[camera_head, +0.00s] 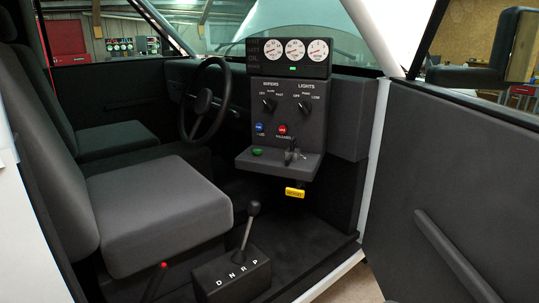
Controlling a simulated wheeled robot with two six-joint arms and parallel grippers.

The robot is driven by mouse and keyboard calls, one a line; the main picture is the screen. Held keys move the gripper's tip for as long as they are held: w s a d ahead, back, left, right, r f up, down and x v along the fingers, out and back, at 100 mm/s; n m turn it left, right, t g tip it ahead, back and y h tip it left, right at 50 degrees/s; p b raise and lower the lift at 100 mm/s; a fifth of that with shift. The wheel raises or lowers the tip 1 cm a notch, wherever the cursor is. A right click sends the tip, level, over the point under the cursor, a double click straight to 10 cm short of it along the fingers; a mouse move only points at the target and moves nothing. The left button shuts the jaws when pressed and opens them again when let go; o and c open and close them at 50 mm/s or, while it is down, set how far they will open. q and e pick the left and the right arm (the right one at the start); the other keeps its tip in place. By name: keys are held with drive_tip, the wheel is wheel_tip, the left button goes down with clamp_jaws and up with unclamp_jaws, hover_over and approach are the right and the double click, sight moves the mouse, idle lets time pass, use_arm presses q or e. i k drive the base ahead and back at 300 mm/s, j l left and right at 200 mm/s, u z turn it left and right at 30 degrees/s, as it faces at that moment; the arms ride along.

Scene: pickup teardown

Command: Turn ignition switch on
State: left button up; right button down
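The grey control panel (288,105) stands in the middle of the pickup cab. I cannot read a label that names the ignition switch. A small dark upright switch or key-like part (290,150) stands on the ledge (262,163) at the panel's bottom; its exact form and position are too small to tell. A green button (257,152) sits left of it on the same ledge. Above are a blue button (260,127), a red button (282,129), a wipers knob (269,104) and a lights knob (304,107). Neither gripper is in view.
Gauges (295,50) with a green light top the panel. The steering wheel (205,100) is at its left. A yellow tag (295,192) hangs below. The gear lever (252,210), front seat (160,210) and open door (460,190) flank the free space before the panel.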

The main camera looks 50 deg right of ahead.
sight(290, 156)
drive_tip(key=z, duration=1.8)
drive_tip(key=i+l+z, duration=0.15)
drive_tip(key=z, duration=0.3)
drive_tip(key=i+z, duration=0.45)
drive_tip(key=k+z, duration=0.25)
drive_tip(key=i+u, duration=0.15)
drive_tip(key=u, duration=0.15)
